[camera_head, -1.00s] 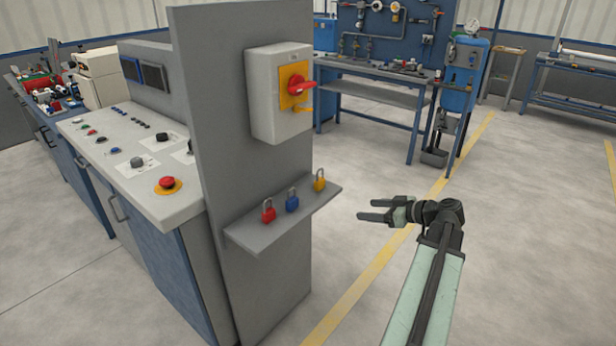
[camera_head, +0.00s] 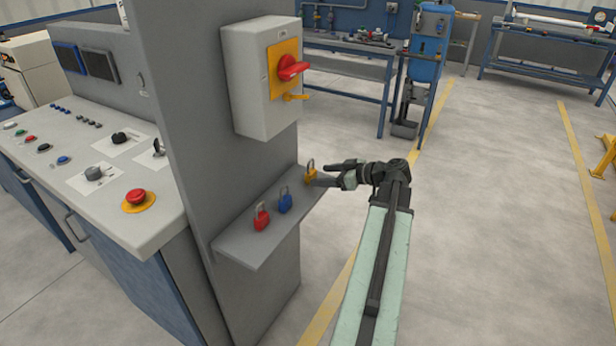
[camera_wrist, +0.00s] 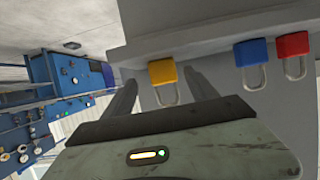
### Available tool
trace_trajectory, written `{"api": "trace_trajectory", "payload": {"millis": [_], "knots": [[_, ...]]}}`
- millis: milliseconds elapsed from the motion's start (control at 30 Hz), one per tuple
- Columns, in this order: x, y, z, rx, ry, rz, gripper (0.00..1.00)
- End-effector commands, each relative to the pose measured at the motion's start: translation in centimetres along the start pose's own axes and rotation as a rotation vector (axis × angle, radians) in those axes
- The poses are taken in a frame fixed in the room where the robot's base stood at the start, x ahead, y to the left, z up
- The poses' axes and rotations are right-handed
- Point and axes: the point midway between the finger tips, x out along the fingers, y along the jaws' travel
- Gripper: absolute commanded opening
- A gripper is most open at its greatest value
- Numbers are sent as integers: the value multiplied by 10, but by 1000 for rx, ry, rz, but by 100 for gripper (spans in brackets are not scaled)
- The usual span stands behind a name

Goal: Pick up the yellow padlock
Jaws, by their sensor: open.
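The yellow padlock (camera_head: 310,173) stands on the small grey shelf (camera_head: 243,240), near its far end, with its shackle up. It also shows in the wrist view (camera_wrist: 162,73), upside down, between my two fingers. My gripper (camera_head: 326,173) is open and comes from the right, with its fingertips at the padlock. In the wrist view the fingers (camera_wrist: 160,88) lie on either side of the padlock, with a gap to each side. I cannot tell how deep the padlock sits between them.
A blue padlock (camera_head: 285,201) and a red padlock (camera_head: 261,217) stand on the same shelf, nearer the camera. A grey switch box (camera_head: 250,85) with a red handle hangs on the panel above.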

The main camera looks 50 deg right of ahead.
Motion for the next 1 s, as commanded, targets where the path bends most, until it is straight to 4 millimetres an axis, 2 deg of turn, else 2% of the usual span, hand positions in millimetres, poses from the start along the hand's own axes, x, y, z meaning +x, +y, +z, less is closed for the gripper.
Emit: {"api": "trace_trajectory", "payload": {"millis": [167, 433, 633, 667, 800, 900, 1000], "knots": [[8, -1, 0, -1, 0, -1, 67], [52, -5, 0, -1, -1, -2, 67], [54, -5, -3, 0, 0, -1, 67], [54, -5, -3, 0, 0, -1, 64], [54, -5, -3, -1, 0, -1, 26], [54, -5, -3, -1, 0, -1, 0], [54, -5, -4, -1, 0, -1, 0]]}}
